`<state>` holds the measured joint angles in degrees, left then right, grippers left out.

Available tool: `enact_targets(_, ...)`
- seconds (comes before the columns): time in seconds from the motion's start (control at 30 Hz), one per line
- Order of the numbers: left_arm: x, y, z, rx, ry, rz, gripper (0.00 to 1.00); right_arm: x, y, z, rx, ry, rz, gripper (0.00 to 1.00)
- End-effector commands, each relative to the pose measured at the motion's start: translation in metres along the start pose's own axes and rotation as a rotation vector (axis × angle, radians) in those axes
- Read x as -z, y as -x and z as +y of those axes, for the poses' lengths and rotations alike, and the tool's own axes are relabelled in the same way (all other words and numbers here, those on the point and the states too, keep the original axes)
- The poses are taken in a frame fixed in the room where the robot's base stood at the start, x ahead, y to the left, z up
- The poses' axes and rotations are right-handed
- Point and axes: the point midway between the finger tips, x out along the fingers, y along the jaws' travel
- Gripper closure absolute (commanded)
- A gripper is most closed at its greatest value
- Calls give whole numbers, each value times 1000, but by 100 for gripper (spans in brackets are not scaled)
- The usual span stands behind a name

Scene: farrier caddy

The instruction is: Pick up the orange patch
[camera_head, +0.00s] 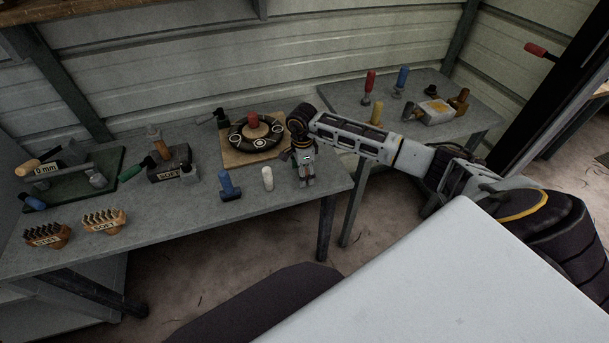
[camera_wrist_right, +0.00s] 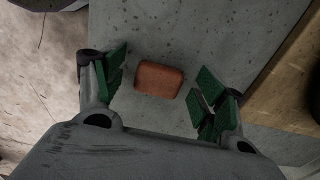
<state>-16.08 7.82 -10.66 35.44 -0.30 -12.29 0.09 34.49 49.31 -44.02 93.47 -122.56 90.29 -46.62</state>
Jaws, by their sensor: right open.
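The orange patch (camera_wrist_right: 159,80) lies flat on the grey table top in the right wrist view. It is a small rectangle with rounded corners. My right gripper (camera_wrist_right: 160,95) is open, with its green finger pads apart on the left and right of the patch, neither touching it. In the head view my right gripper (camera_head: 305,178) hangs over the right front part of the long table, and I cannot make out the patch there. My left gripper is not in view.
The long table (camera_head: 180,222) also bears a wooden board (camera_head: 232,155) with a black ring (camera_head: 262,143), a blue-handled tool (camera_head: 228,185) and a white cylinder (camera_head: 268,178) left of my gripper. Labelled racks (camera_head: 103,221) stand further left. A second table (camera_head: 345,97) holds several tools.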

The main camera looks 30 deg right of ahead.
Motion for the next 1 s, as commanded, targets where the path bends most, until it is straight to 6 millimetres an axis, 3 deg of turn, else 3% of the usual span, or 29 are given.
enact_targets(0.17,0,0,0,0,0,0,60,0,0,0,0,0,0,29)
enact_targets(0.53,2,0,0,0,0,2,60,0,0,0,0,0,0,74)
enact_targets(1.0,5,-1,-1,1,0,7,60,0,10,0,1,0,0,74)
